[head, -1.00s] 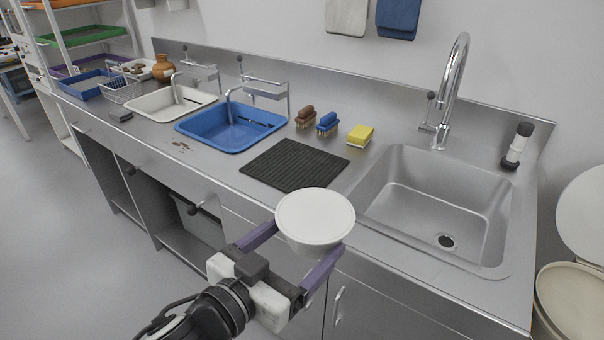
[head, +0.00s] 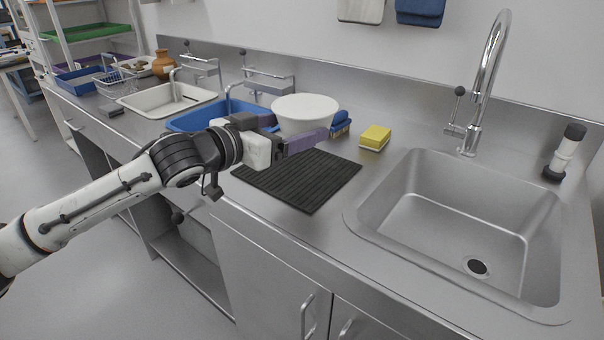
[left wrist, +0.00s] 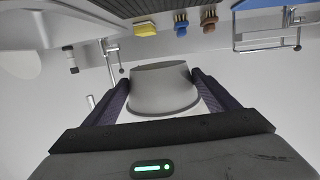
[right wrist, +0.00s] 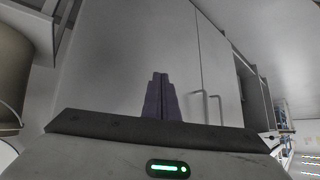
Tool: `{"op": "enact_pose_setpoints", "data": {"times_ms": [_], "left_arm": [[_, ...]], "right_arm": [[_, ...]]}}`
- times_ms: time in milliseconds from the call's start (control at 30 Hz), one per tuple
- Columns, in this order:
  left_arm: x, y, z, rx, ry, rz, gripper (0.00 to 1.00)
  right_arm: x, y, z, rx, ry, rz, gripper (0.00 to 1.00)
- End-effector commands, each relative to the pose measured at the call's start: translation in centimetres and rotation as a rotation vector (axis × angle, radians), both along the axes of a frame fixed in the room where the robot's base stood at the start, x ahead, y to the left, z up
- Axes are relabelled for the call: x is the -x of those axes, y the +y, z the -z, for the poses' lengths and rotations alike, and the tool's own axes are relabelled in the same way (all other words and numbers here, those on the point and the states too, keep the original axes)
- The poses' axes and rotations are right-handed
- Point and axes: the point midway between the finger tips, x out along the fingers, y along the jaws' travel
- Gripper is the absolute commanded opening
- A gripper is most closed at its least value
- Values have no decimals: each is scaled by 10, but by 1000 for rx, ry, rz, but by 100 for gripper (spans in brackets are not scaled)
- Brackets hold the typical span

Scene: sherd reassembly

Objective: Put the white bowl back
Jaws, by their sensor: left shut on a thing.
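The white bowl (head: 304,106) is held in my left gripper (head: 300,127), whose purple fingers lie on either side of it. The bowl looks upright, with its pale rim up. In the head view it overlaps the right end of the blue basin (head: 190,121) and the area behind the black ribbed mat (head: 300,180). It hides the brown brush and part of the blue brush (head: 341,124). The left wrist view shows the bowl's grey-shaded side (left wrist: 160,88) between the fingers. My right gripper (right wrist: 161,88) shows only in its wrist view, fingers together and empty, facing cabinet doors.
A steel sink (head: 460,230) with a tall tap (head: 488,75) lies right of the mat. A yellow sponge (head: 375,138) sits behind the mat. A white basin (head: 165,99) and blue tray (head: 80,80) stand further left. The mat's surface is bare.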

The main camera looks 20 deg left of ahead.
Motion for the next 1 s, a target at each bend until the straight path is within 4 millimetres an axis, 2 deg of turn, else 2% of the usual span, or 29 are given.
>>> {"op": "enact_pose_setpoints", "data": {"times_ms": [33,100,267,600,767,1000], "left_arm": [[1,-2,-3,6,6,2,54],[1,-1,-3,4,5,-1,54],[2,5,1,-1,5,-11,54],[2,8,58,-5,5,-16,54],[2,8,69,-5,3,-17,54],[2,8,101,-4,6,-16,54]], "right_arm": [[1,0,-10,3,1,-1,0],[2,0,-14,5,4,-2,0],[6,-1,-12,13,19,-2,0],[1,1,-5,6,10,1,0],[-2,1,-7,3,3,2,0],[-2,1,-2,0,2,3,0]]}}
